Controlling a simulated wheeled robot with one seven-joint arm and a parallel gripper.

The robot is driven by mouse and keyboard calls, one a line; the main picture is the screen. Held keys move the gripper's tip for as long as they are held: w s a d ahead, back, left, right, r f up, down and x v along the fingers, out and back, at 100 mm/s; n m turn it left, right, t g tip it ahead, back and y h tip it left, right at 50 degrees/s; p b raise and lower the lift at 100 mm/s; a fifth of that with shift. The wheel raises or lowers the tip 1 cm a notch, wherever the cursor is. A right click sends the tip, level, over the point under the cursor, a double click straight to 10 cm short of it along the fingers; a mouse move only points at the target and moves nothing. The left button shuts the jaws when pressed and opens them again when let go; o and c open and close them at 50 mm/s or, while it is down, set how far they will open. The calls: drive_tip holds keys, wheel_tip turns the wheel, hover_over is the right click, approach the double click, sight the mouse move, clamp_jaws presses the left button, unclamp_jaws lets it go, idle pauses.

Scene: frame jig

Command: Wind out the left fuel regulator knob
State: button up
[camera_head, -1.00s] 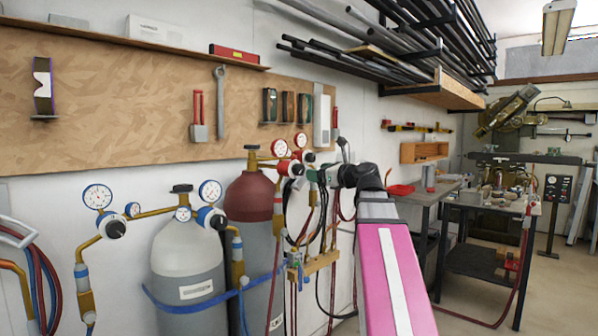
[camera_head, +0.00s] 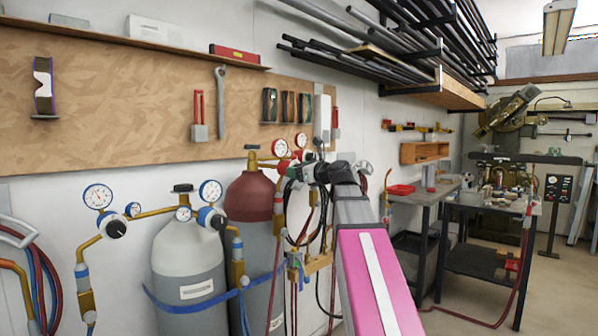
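The maroon fuel cylinder (camera_head: 248,198) stands behind the grey cylinder, with a brass valve and red-banded regulator parts at its top. Two white fuel gauges show there, a left one (camera_head: 279,147) and a right one (camera_head: 301,140). My gripper (camera_head: 291,171) is at the fuel regulators, just below these gauges, reaching in from the right. The left fuel regulator knob is covered or blended with the dark gripper, so I cannot tell whether they touch. The fingers are too small and dark to show open or shut.
The grey cylinder (camera_head: 187,262) with blue-banded regulators and a black knob (camera_head: 116,229) stands to the left. Hoses (camera_head: 297,225) hang below my gripper by a brass manifold (camera_head: 318,263). Pipes on a rack (camera_head: 385,62) are overhead. A bench (camera_head: 424,196) is at right.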

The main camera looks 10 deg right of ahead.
drive_tip(key=c, duration=0.7)
drive_tip(key=shift+c, duration=0.2)
